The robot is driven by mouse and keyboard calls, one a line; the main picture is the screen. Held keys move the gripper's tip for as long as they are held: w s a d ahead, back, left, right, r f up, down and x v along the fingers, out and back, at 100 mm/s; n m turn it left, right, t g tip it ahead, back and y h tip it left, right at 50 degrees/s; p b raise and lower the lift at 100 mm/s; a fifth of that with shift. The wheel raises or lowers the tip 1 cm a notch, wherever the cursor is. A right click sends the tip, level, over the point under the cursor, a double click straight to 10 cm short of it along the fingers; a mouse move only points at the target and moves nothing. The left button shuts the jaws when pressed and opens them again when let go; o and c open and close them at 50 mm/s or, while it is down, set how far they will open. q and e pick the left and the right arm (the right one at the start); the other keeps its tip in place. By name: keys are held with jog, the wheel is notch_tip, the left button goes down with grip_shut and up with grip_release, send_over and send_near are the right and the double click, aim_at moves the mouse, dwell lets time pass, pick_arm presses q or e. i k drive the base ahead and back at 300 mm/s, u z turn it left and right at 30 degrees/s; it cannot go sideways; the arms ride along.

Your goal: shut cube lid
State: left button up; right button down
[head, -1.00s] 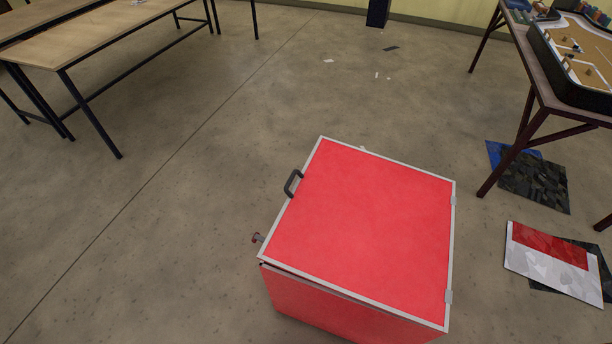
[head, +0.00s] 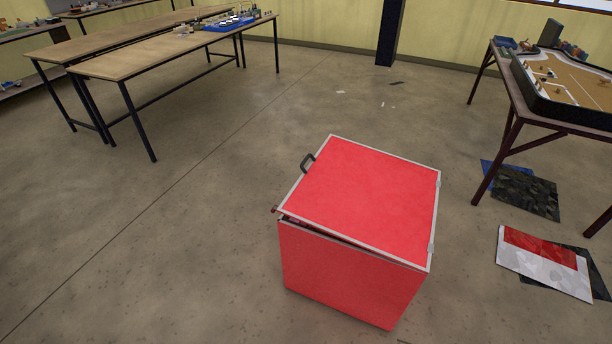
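The red cube (head: 340,275) stands on the floor in the middle of the head view. Its red lid (head: 370,190) has a pale metal frame, with hinges on the right edge. A dark handle (head: 307,162) sits on the lid's left edge. The lid lies nearly flat, but a narrow dark gap shows between it and the cube's near wall, wider toward the left. Neither of my grippers is in view.
Wooden tables (head: 150,55) with dark legs stand at the back left. A table with a game board (head: 570,85) is at the right. Flat panels (head: 545,262) lie on the floor at the right. The floor left of the cube is clear.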

aim_at(384, 204)
jog(key=u, duration=1.15)
jog(key=i, duration=1.35)
jog(key=z, duration=0.5)
